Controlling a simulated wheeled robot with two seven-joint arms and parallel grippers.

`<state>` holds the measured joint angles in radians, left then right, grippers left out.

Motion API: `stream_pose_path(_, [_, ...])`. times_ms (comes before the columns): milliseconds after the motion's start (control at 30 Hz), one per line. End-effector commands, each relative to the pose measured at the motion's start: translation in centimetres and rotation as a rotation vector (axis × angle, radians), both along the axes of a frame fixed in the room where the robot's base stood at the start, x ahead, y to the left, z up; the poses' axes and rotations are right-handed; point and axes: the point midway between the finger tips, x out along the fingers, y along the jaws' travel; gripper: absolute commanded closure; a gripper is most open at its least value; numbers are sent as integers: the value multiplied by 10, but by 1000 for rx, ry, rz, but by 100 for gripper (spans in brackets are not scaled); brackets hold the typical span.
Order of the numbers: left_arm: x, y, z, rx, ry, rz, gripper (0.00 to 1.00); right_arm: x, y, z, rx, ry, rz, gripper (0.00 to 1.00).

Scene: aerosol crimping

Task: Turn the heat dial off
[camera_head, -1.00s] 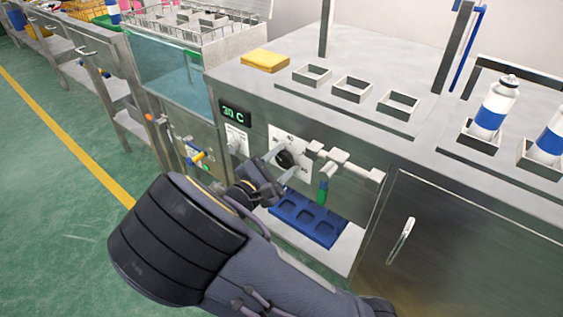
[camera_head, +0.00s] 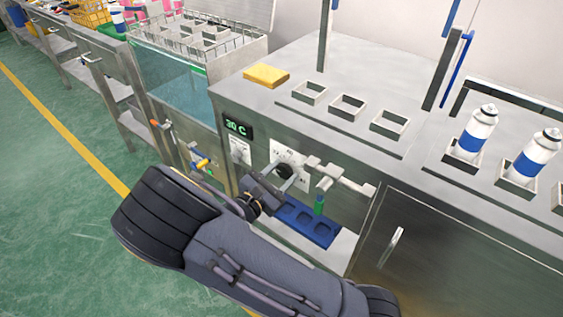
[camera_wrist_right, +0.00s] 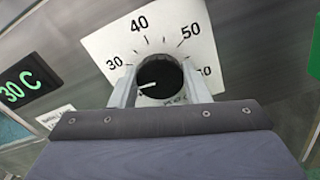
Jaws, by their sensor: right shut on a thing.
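The heat dial (camera_head: 285,170) is a round black knob on a white scale plate on the steel front panel. In the right wrist view the dial (camera_wrist_right: 158,75) has a white pointer mark aimed left and slightly down, just below the 30 mark. The scale reads 30, 40, 50 and a partly covered 60. My right gripper (camera_head: 278,180) is shut on the dial, one finger on each side, as the wrist view also shows. A green-lit display (camera_head: 237,128) left of the dial reads 30 C. My left gripper is out of view.
A yellow sponge (camera_head: 266,76) and white-blue cans (camera_head: 475,132) stand on the bench top. A water tank with a wire basket is at left.

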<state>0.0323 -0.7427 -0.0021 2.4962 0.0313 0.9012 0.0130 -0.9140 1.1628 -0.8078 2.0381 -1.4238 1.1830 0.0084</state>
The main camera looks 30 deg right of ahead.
Motion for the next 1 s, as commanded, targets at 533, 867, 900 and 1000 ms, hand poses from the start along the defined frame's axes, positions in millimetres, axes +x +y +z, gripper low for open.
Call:
stream_pose_path(533, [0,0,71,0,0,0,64,0,0,3,-178,433,0,80])
stream_pose_path(867, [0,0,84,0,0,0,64,0,0,1,-231,562,1,80])
stream_pose_path(900, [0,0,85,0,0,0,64,0,0,0,-235,570,1,80])
stream_pose_path(1000, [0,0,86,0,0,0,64,0,0,0,-240,583,0,80])
